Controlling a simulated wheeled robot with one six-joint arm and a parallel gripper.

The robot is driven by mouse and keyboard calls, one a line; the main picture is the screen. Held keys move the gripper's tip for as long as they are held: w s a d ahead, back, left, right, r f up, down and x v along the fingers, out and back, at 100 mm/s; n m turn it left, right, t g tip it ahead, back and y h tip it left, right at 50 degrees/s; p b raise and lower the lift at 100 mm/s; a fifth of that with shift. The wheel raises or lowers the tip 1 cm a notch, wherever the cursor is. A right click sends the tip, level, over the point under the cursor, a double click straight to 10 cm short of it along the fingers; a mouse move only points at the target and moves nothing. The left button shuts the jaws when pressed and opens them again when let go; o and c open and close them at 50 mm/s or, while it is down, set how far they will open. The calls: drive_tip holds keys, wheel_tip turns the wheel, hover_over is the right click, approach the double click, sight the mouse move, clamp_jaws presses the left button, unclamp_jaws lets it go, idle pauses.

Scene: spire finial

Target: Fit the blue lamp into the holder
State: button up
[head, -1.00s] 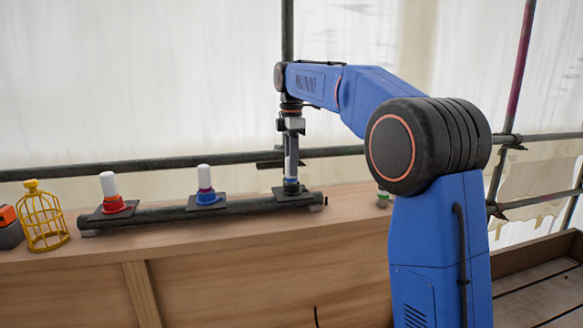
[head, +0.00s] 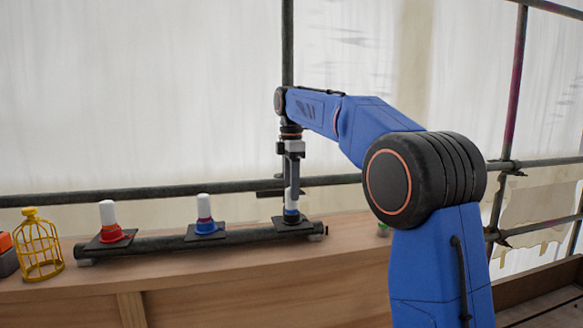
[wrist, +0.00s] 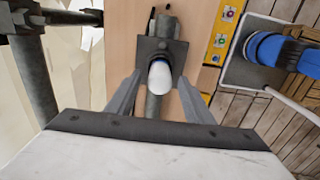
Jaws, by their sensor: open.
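A lamp with a white top and a blue band (head: 291,206) stands upright on the dark square plate (head: 299,226) at the right end of the dark pipe. It also shows in the wrist view (wrist: 160,78), over its plate (wrist: 172,50). My gripper (head: 291,192) points straight down over this lamp. In the wrist view its fingers (wrist: 160,88) are open, one on each side of the white top, with gaps visible. How deep the lamp sits in its holder is hidden.
A white-topped piece with a red base (head: 110,225) stands on the left plate. The pipe (head: 160,244) lies along a wooden ledge (head: 200,275). A yellow birdcage (head: 40,247) stands at far left. A small green thing (head: 383,229) is partly behind my arm. A scaffold rail (head: 130,195) runs behind.

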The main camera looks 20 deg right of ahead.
wheel_tip(320, 180, up, 9)
idle(0.4)
drive_tip(key=shift+s, duration=0.25)
drive_tip(key=s+d+f+m+t, duration=0.1)
drive_tip(key=s+d+f+m, duration=0.15)
drive_tip(key=s, duration=0.45)
drive_tip(key=s+d+f+m+t, duration=0.1)
drive_tip(key=s+f+m, duration=0.25)
drive_tip(key=s, duration=0.35)
drive_tip(key=s+d+f+m, duration=0.1)
drive_tip(key=s+f+m, duration=0.2)
drive_tip(key=s, duration=0.4)
drive_tip(key=s+d+f+m+t, duration=0.2)
drive_tip(key=s+f+m, duration=0.7)
drive_tip(key=s+f, duration=1.3)
drive_tip(key=shift+d+f+t, duration=0.25)
drive_tip(key=shift+f+t, duration=0.15)
drive_tip(key=shift+f, duration=0.45)
